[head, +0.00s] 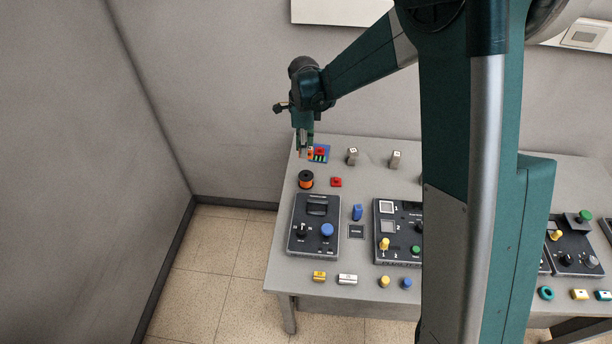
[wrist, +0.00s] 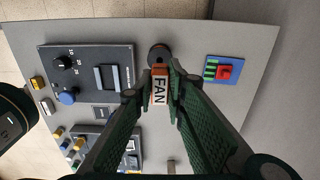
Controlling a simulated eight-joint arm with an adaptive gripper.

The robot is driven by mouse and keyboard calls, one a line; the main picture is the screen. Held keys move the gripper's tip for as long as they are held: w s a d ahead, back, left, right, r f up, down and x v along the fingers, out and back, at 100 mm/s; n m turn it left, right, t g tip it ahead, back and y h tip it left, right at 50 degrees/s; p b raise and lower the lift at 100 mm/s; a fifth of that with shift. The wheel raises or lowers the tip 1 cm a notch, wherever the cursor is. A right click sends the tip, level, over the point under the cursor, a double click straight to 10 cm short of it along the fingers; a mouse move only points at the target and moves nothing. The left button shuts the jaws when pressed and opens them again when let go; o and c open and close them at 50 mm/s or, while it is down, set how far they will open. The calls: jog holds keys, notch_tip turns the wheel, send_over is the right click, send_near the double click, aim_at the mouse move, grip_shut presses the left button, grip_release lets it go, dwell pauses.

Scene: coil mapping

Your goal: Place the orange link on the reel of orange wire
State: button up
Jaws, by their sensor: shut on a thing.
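My gripper (head: 305,153) is above the back left part of the table, shut on the orange link (head: 310,153). In the wrist view the orange link (wrist: 159,71) sits between the fingertips (wrist: 160,80), with a white face marked FAN toward the camera. The reel of orange wire (head: 306,181), with a black top and an orange winding, stands upright on the table. In the head view the reel is just in front of and below my gripper. In the wrist view the reel (wrist: 158,52) shows just beyond the held link, which partly hides it.
A blue plate (wrist: 237,62) with a red block and green bars lies right beside the gripper. A small red block (head: 336,182) lies right of the reel. A dark control panel (head: 300,245) stands in front of it.

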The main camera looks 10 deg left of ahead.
jog(key=shift+f, duration=0.15)
send_over(304, 175)
jog(key=shift+d+f, duration=0.1)
jog(key=shift+f, duration=2.9)
jog(key=shift+f, duration=0.1)
jog(key=shift+f, duration=1.75)
jog(key=shift+f, duration=0.15)
jog(key=o, duration=0.8)
jog(key=shift+o, duration=0.5)
jog(key=shift+r, duration=6.15)
